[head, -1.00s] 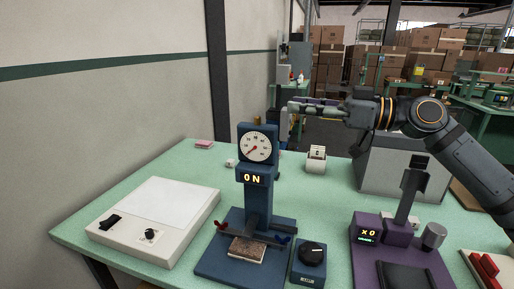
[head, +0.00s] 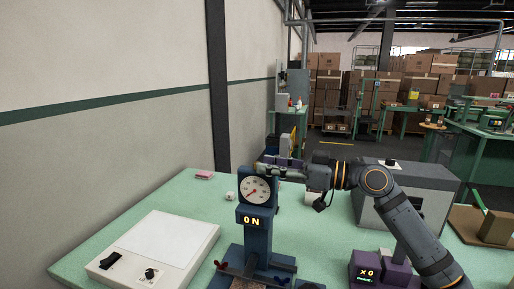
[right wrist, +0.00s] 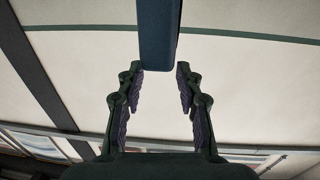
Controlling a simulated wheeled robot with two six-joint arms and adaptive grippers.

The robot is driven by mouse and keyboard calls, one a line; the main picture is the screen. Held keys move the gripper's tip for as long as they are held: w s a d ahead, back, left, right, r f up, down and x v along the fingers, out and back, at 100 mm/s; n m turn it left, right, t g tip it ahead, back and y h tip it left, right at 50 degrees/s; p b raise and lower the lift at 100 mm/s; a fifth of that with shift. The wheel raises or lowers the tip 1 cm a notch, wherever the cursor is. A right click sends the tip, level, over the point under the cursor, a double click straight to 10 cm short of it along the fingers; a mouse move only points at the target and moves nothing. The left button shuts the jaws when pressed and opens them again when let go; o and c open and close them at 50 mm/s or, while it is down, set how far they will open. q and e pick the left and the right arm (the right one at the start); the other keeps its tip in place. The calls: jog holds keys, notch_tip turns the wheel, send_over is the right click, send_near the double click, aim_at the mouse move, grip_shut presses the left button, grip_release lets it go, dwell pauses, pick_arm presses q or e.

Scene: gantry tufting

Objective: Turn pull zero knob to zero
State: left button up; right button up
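The blue pull gauge stand (head: 258,234) stands on the green table, with a round white dial (head: 256,190) and a display reading 0 N (head: 251,220). The dial's red needle points to the lower left. The black knob on a small blue box beside the stand lies almost wholly below the head view's bottom edge. My right gripper (head: 265,168) is level with the stand's top, by the upper right of the dial. In the right wrist view, its open fingers (right wrist: 158,70) have the blue stand's post (right wrist: 158,35) ahead between their tips, with nothing gripped. My left gripper is out of view.
A white light box (head: 160,250) with a switch and a knob lies left of the stand. A purple device (head: 378,272) stands to the right, below my right arm. A grey box (head: 410,190) stands behind it. A pink block (head: 204,175) lies at the back left.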

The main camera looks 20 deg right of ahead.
aim_at(257, 162)
jog(key=p+x, duration=0.1)
jog(key=x, duration=0.2)
jog(key=shift+r, duration=0.1)
jog(key=shift+w+a+p, duration=0.3)
jog(key=shift+a+p, duration=0.05)
grip_shut()
